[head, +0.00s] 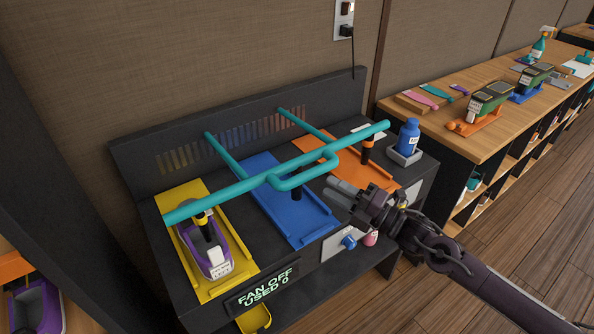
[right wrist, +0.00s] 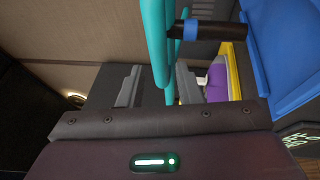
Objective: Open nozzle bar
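The nozzle bar (head: 245,186) is a long teal tube with a U-shaped handle in its middle (head: 315,171). It lies across the front of the dark station above the yellow, blue and orange trays, and two teal arms join it to the back panel. My right gripper (head: 338,191) is just right of the handle. In the right wrist view its two fingers are apart (right wrist: 158,88), and the teal bar (right wrist: 157,45) shows in line with the gap. I cannot tell whether the fingers reach around it. My left gripper is not in view.
A purple-grey device (head: 221,248) sits in the yellow tray (head: 193,282). The blue tray (head: 283,205) looks empty beneath a black nozzle. A blue bottle (head: 408,137) stands at the station's right end. A blue knob (head: 349,242) is on the front, beside a "FAN OFF USED 0" display (head: 262,289).

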